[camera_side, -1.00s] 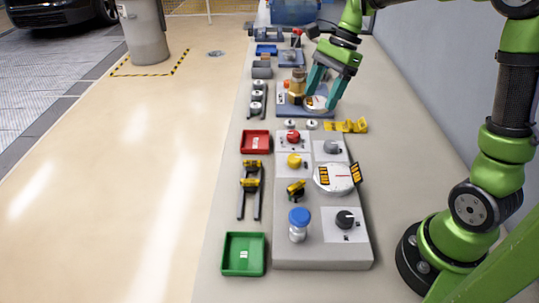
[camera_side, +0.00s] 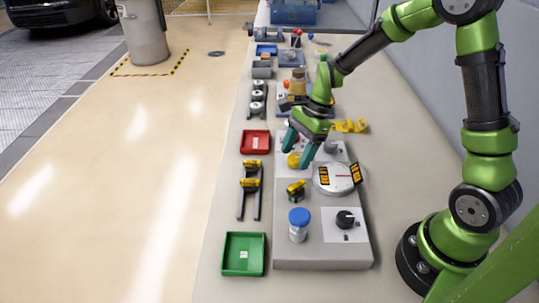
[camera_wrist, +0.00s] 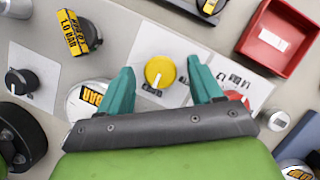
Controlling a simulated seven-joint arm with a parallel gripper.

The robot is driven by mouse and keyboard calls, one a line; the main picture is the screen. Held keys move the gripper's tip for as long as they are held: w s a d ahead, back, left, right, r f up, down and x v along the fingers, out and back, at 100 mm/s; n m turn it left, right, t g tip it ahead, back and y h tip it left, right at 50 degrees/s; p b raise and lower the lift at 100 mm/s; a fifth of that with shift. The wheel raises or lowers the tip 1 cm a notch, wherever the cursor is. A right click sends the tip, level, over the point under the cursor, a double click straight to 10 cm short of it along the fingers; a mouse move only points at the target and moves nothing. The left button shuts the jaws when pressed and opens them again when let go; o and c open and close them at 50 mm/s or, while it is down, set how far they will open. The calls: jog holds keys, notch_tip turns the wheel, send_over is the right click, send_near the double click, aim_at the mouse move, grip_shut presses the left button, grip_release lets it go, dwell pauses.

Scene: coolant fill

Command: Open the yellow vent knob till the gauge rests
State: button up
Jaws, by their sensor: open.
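The yellow vent knob (camera_side: 293,160) sits on a white plate on the grey panel, partly hidden by my gripper in the side view. In the wrist view the knob (camera_wrist: 160,72) shows whole, with a white pointer mark toward the bottom of the picture. My gripper (camera_side: 299,151) is open and points down over the knob. In the wrist view its teal fingertips (camera_wrist: 161,78) stand on either side of the knob, with gaps showing on both sides. The white round gauge (camera_side: 330,184), with black-and-orange displays, lies to the right of the knob; its reading is too small to tell.
A black knob (camera_side: 346,218) and a blue-capped bottle (camera_side: 299,222) stand on the front of the panel. A small yellow-and-black part (camera_side: 296,190) is close to the knob. A red knob (camera_wrist: 238,97) is partly hidden behind my gripper. Red (camera_side: 255,142) and green (camera_side: 244,254) trays lie left.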

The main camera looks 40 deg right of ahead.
jog(key=shift+a+f, duration=0.15)
jog(key=shift+f, duration=0.2)
jog(key=shift+c, duration=0.4)
jog(key=c, duration=1)
